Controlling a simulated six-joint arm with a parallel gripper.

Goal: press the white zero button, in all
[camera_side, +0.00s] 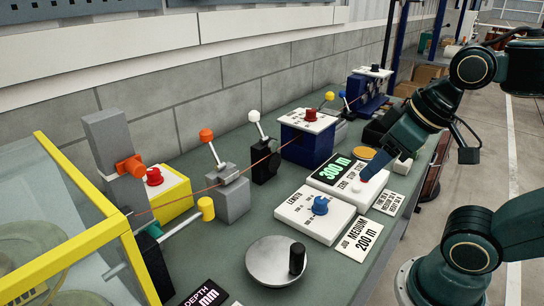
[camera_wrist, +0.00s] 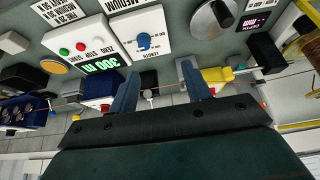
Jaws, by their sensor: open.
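The counter box (camera_wrist: 92,62) is white, with a green display reading 300 m and a row of buttons. The red button (camera_wrist: 80,47) and green button (camera_wrist: 64,52) stand out in the wrist view; the white zero button (camera_wrist: 96,41) is faint against the white panel. In the side view the box (camera_side: 338,170) stands behind the length dial box, its buttons partly covered by my gripper. My gripper (camera_side: 376,162) is low over the right part of that box, fingers apart and empty. In the wrist view my gripper (camera_wrist: 158,72) has one blue finger on each side; contact cannot be told.
The length box with its blue knob (camera_side: 320,205) is in front of the counter. A grey disc with a black handle (camera_side: 297,258) lies nearer. An orange button (camera_side: 364,152), toggle levers and a red-knobbed blue box (camera_side: 309,115) stand behind. A thin line crosses the bench.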

